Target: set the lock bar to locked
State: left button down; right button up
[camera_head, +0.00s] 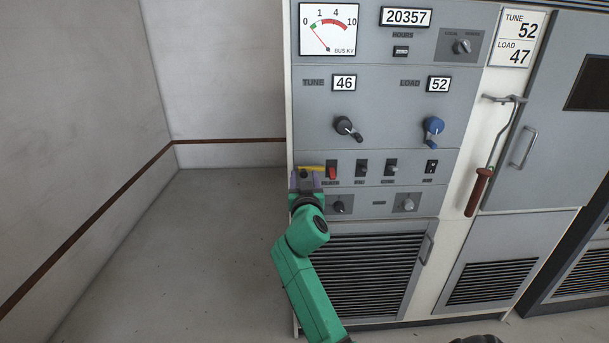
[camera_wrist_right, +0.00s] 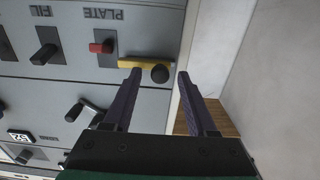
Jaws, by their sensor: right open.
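The yellow lock bar (camera_head: 311,168) lies level at the left edge of the grey panel, beside the red plate switch (camera_head: 331,173). In the right wrist view, which is turned upside down, the yellow bar (camera_wrist_right: 136,64) has a round black knob (camera_wrist_right: 160,74) at one end. Its other end is close to the red switch (camera_wrist_right: 103,48). My right gripper (camera_head: 305,178) is at the bar's left end and hides part of it. In the wrist view my right gripper (camera_wrist_right: 160,73) is open, its fingertips on either side of the knob with gaps. My left gripper is out of view.
Two dark switches (camera_head: 361,168) sit right of the red one. A black crank (camera_head: 347,129) and a blue crank (camera_head: 433,130) stick out above. A red-handled lever (camera_head: 479,190) hangs farther right. Open floor (camera_head: 170,260) lies left of the cabinet.

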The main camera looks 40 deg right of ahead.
jog(key=shift+s+a+r, duration=0.1)
jog(key=shift+a, duration=0.05)
jog(key=shift+c, duration=0.9)
grip_shut()
